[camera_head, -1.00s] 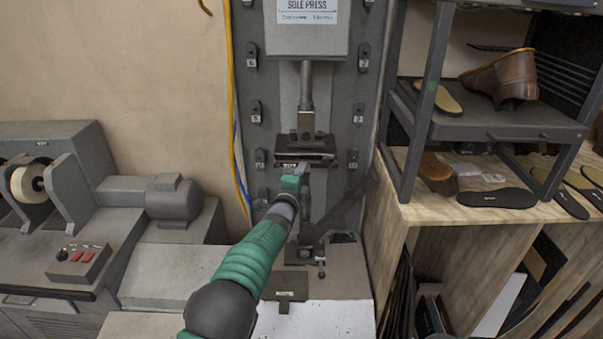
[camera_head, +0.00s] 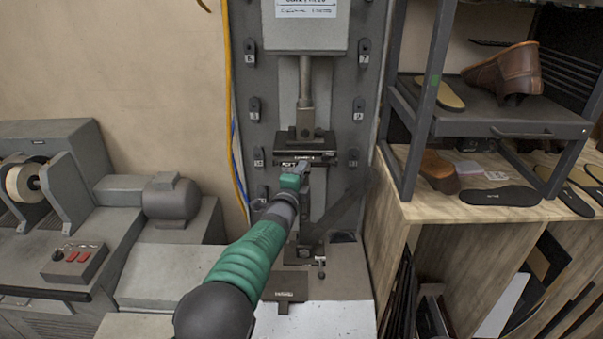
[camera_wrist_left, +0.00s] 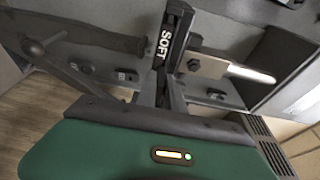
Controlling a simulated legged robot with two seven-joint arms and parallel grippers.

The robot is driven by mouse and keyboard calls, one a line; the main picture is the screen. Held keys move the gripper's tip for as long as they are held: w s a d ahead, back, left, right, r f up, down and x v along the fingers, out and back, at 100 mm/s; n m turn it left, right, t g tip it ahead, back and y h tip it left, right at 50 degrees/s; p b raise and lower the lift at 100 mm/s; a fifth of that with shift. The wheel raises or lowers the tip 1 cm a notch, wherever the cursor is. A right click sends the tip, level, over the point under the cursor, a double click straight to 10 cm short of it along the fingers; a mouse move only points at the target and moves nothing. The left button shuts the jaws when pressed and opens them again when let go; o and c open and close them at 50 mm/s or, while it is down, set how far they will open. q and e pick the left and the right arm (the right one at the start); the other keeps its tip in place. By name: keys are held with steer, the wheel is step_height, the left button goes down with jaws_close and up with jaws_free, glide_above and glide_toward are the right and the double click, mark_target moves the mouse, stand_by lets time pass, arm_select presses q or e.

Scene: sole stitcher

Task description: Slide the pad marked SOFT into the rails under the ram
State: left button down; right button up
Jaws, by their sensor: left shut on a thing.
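The pad marked SOFT (camera_wrist_left: 167,42) is a dark slab with white letters in the left wrist view. My left gripper (camera_wrist_left: 165,88) is shut on its near end. In the head view, my left gripper (camera_head: 298,172) is at the front of the ram's foot, and the pad (camera_head: 288,164) shows as a thin dark edge just below it. The ram (camera_head: 305,85) is a grey rod ending in a dark block with a wide labelled plate, the rail holder (camera_head: 322,154). How far the pad sits in the rails is not clear. My right gripper is out of view.
Another dark labelled plate (camera_head: 285,286) lies on the light table below. Numbered pegs (camera_head: 254,110) line both sides of the press column. A shoe rack (camera_head: 500,122) stands at right, a grinder (camera_head: 60,190) at left. A yellow cable (camera_head: 232,130) hangs beside the column.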

arm_select(q)
steer(key=s+r+b, duration=0.1)
steer(key=s+b, duration=0.7)
steer(key=s, duration=1)
steer(key=shift+s+d, duration=0.15)
steer(key=shift+s, duration=0.1)
stand_by(0.4)
steer(key=shift+w+f, duration=0.1)
steer(key=shift+w, duration=0.05)
